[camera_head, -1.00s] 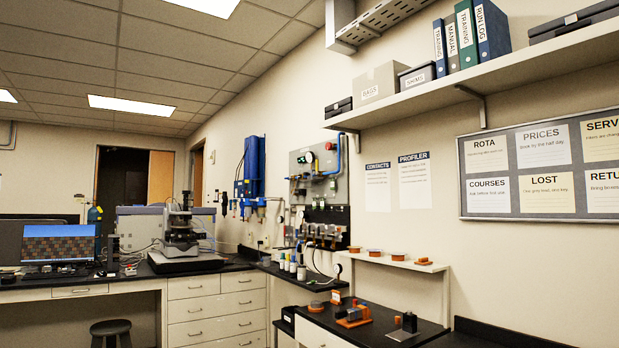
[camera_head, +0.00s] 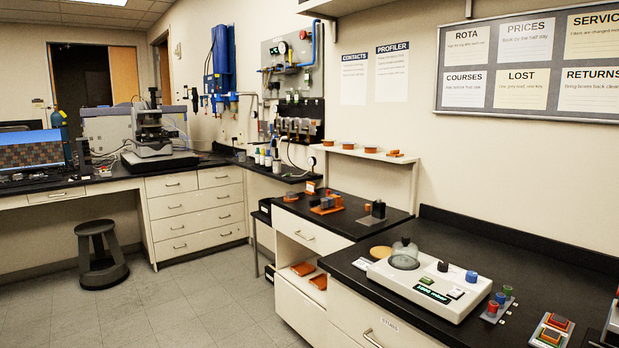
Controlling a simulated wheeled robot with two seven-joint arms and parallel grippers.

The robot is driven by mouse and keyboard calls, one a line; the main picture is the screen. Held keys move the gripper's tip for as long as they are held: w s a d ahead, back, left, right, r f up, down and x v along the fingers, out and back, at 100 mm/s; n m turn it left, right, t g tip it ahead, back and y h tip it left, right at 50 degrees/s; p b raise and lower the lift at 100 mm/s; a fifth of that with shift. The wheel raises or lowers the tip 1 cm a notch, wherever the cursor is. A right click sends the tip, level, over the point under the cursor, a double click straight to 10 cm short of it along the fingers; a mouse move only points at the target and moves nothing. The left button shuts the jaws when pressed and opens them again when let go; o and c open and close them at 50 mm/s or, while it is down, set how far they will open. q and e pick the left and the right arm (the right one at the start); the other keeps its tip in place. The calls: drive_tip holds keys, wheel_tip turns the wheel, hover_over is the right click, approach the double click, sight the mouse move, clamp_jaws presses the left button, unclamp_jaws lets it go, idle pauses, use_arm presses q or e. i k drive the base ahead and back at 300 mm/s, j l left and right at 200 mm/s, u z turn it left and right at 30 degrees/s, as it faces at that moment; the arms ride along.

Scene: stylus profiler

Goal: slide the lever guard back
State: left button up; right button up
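No lever guard can be made out at this size. A white bench unit (camera_head: 425,289) with a clear dome (camera_head: 405,253), a dark knob (camera_head: 442,267), a blue knob (camera_head: 471,277) and a lit green display (camera_head: 432,293) sits on the near black bench. A microscope-like instrument (camera_head: 150,130) stands on the far bench at the left. Neither of my grippers is in view.
A small rack with coloured caps (camera_head: 496,305) and a tray of coloured blocks (camera_head: 551,331) lie right of the white unit. Orange pieces (camera_head: 326,204) sit on the middle bench. A stool (camera_head: 101,254) stands on open floor at the left.

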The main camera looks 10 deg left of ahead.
sight(282, 64)
drive_tip(key=i+j+u, duration=0.35)
drive_tip(key=i+u, duration=0.35)
drive_tip(key=i, duration=0.25)
drive_tip(key=i+u, duration=0.4)
drive_tip(key=i+z, duration=0.1)
drive_tip(key=i, duration=0.95)
drive_tip(key=i+j+z, duration=0.1)
drive_tip(key=i, duration=0.9)
